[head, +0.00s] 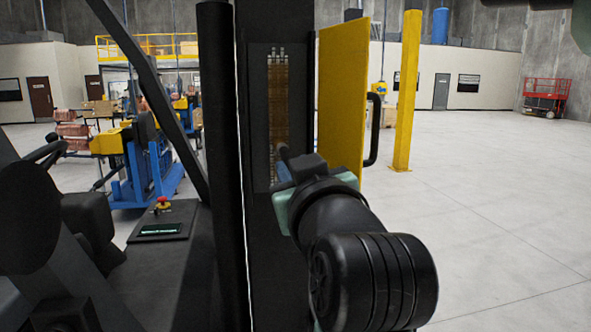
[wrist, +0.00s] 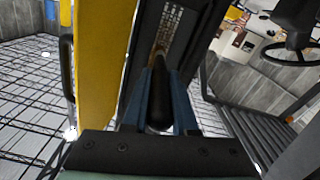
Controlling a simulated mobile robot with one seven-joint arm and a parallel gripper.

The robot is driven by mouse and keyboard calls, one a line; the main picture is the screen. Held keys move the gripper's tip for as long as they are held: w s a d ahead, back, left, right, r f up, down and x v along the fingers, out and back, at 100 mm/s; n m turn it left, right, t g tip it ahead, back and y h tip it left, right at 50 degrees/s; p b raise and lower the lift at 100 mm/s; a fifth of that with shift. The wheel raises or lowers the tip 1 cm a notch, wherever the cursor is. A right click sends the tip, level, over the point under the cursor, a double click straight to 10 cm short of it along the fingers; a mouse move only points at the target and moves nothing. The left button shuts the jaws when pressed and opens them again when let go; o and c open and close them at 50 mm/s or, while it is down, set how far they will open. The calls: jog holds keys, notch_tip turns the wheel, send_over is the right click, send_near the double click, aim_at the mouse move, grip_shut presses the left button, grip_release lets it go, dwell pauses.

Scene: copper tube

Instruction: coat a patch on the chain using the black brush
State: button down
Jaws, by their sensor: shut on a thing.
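The chain (head: 278,110) is a brownish strip hanging upright in a tall slot of a dark column. It also shows in the wrist view (wrist: 173,32) beyond my fingers. My gripper (head: 284,165) is in front of the lower part of the slot. In the wrist view my blue fingers (wrist: 160,78) are shut around the black brush (wrist: 160,110), which points away toward the slot. Its bristle end is not clear, and I cannot tell whether it touches the chain.
A yellow panel (head: 342,95) with a black handle (head: 374,130) stands open just right of the slot. A dark vehicle frame with a steering wheel (head: 35,165) is on the left. Open floor (head: 480,220) lies to the right, past a yellow post (head: 407,90).

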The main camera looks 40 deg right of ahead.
jog(key=shift+r, duration=0.55)
notch_tip(320, 180, down, 8)
jog(key=b, duration=0.5)
jog(key=shift+r, duration=0.25)
jog(key=v, duration=0.6)
jog(key=shift+p, duration=0.35)
jog(key=v, duration=0.3)
dwell(0.3)
jog(key=shift+s, duration=0.1)
dwell(0.8)
